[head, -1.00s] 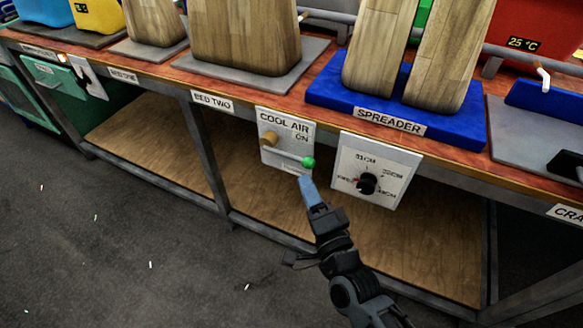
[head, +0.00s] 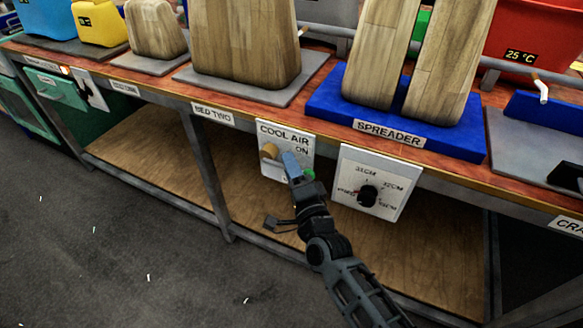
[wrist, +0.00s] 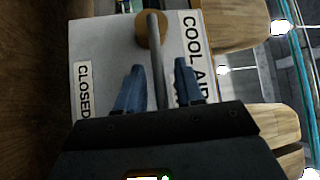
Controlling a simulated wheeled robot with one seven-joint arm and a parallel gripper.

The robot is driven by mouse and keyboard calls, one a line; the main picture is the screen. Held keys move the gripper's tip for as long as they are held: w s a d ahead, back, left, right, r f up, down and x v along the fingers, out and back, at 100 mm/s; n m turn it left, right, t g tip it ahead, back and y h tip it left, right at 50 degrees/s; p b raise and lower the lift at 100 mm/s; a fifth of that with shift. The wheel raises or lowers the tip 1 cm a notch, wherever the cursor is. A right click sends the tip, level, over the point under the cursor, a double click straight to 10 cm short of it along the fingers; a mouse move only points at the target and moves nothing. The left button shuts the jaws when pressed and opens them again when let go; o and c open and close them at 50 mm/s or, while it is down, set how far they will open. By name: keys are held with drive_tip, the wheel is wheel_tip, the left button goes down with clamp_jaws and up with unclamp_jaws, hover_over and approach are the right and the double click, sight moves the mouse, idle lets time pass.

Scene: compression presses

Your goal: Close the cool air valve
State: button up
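In the wrist view the hub (wrist: 151,30) carries a grey lever (wrist: 155,62), which runs down the picture towards my gripper. The label "COOL AIR" (wrist: 194,50) is right of the lever and "CLOSED" (wrist: 84,90) is left of it. My gripper (head: 287,157) is at the panel, open, with one blue finger on each side of the lever and gaps visible. The lever's far end is hidden behind my gripper in the wrist view.
A spreader dial panel (head: 385,162) stands just right of the valve. The bench's lower shelf (head: 260,208) is empty, and a bench leg (head: 205,170) is to the left.

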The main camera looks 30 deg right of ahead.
drive_tip(key=shift+c, duration=0.2)
clamp_jaws()
idle(0.4)
